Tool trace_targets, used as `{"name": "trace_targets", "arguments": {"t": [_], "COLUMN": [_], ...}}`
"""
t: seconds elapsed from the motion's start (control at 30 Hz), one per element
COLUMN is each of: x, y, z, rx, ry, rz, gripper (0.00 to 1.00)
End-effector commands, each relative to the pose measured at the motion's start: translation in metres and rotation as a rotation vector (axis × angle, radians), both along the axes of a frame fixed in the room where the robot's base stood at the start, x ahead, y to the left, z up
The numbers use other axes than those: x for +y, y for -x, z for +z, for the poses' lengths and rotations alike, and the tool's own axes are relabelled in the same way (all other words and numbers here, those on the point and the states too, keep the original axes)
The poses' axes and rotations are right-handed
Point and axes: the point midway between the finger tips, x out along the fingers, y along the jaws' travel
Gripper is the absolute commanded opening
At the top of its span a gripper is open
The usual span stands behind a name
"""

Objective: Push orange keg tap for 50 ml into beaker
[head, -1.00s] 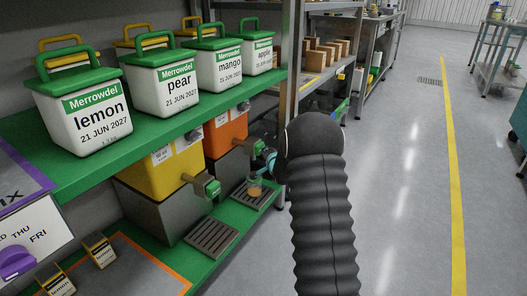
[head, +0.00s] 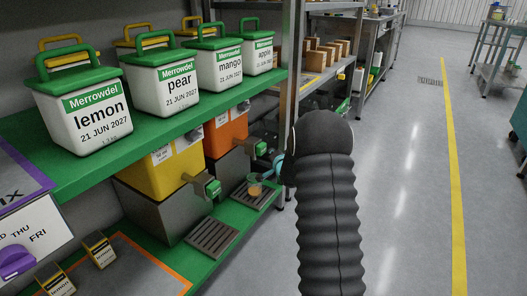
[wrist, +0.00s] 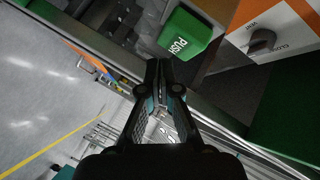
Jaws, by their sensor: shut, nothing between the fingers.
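The orange keg (head: 226,133) stands on the lower green shelf, with its tap (head: 260,149) on the front. A beaker (head: 254,186) with a little orange liquid stands below that tap on the drip tray. In the wrist view the tap's green PUSH face (wrist: 188,35) is at the top, just beyond my fingertips. My gripper (wrist: 160,66) is shut and empty, apart from the tap. In the head view my gripper (head: 279,166) is mostly hidden behind my arm, right of the tap and beaker.
A yellow keg (head: 163,172) with its own tap (head: 207,187) stands to the left over another drip tray (head: 212,237). White tubs stand on the shelf above. A rack post (head: 289,65) is close behind my arm.

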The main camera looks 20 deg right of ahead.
Motion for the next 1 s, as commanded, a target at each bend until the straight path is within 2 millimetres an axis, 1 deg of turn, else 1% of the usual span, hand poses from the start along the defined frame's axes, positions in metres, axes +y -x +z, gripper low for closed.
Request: {"name": "trace_targets", "arguments": {"t": [0.53, 1.0], "x": [-0.027, -0.028], "y": [0.034, 0.037], "z": [0.000, 0.000], "rx": [-0.001, -0.001], "ry": [0.000, 0.000], "rz": [-0.001, 0.001], "gripper": [0.00, 0.00]}}
